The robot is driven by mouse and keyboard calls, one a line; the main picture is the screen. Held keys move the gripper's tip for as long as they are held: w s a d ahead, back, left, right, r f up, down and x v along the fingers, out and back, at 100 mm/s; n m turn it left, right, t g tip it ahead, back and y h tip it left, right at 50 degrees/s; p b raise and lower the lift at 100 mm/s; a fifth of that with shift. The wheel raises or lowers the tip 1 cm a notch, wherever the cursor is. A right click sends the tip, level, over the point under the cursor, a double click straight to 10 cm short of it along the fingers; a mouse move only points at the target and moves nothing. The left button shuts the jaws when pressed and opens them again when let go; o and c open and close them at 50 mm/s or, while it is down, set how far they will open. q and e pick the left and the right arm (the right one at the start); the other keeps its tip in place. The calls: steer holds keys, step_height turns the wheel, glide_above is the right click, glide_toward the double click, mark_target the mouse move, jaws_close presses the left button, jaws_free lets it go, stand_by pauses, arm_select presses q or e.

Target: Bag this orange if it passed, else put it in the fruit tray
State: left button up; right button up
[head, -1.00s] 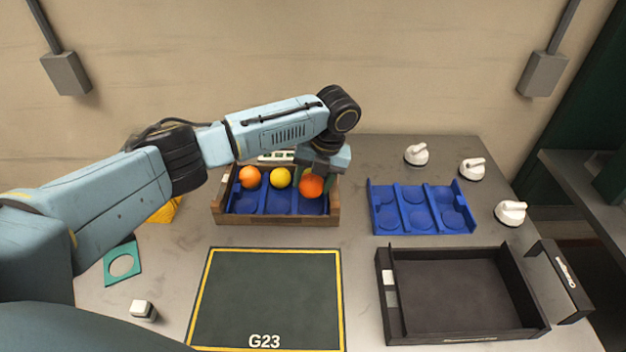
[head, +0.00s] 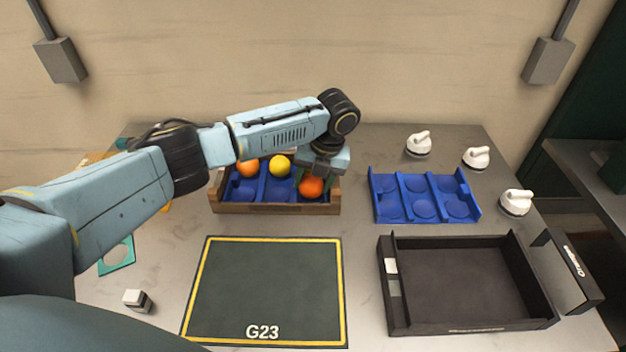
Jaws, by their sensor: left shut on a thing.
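My left gripper (head: 322,172) is shut on an orange (head: 311,188) at the right end of a wooden crate (head: 275,209) with a blue divided insert. I cannot tell whether this orange touches the insert. Another orange (head: 247,168) and a yellow fruit (head: 280,166) sit in the crate's back row. A blue tray (head: 432,182) with several empty round hollows stands to the right. Yellow-orange material (head: 94,157) at the far left is mostly hidden behind my left arm; I cannot tell what it is. No pass mark is readable on the held orange. My right gripper is not in view.
A dark mat (head: 262,285) marked G23 lies empty in front. An empty black open box (head: 388,310) stands front right, with a black panel (head: 572,272) beside it. Several white knobbed items (head: 477,158) line the right edge. A teal ring (head: 129,252) and small white-topped block (head: 136,300) lie left.

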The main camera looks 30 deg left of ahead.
arm_select(q)
steer(key=shift+f, duration=0.15)
stand_by(0.4)
steer(key=o, duration=1.1)
steer(key=shift+s, duration=0.1)
steer(key=o, duration=0.3)
steer(key=shift+s+f, duration=0.1)
steer(key=shift+f, duration=0.05)
